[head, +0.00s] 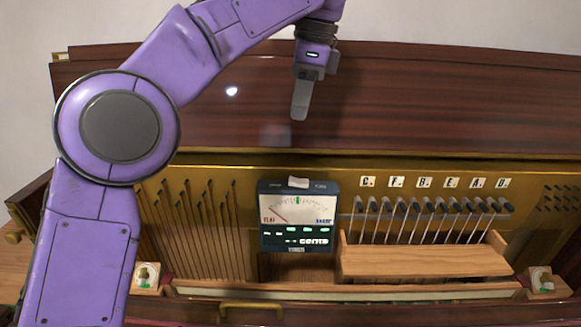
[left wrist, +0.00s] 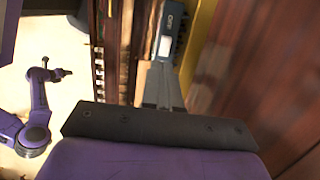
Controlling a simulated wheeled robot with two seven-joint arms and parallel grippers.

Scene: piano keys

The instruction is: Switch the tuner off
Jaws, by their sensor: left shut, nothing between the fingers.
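The tuner (head: 297,240) is a dark blue box in the middle of the piano's open front, with a lit dial and green lit marks. A pale switch (head: 299,182) sits on its top edge between two small labels. In the left wrist view, the tuner (left wrist: 174,18) shows an "OFF" label beside the pale switch (left wrist: 165,46). My left gripper (head: 299,118) is shut and empty, above the switch in the head view and apart from it. Its fingers (left wrist: 158,70) point toward the switch in the left wrist view. My right gripper (left wrist: 67,73) is small there; its jaws are unclear.
A wooden ledge (head: 425,262) and a row of black-tipped hammers (head: 430,208) lie right of the tuner. Thin wooden rods (head: 200,230) stand to its left. A brown panel (head: 430,100) rises behind. Small wooden blocks (head: 146,275) sit at the front corners.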

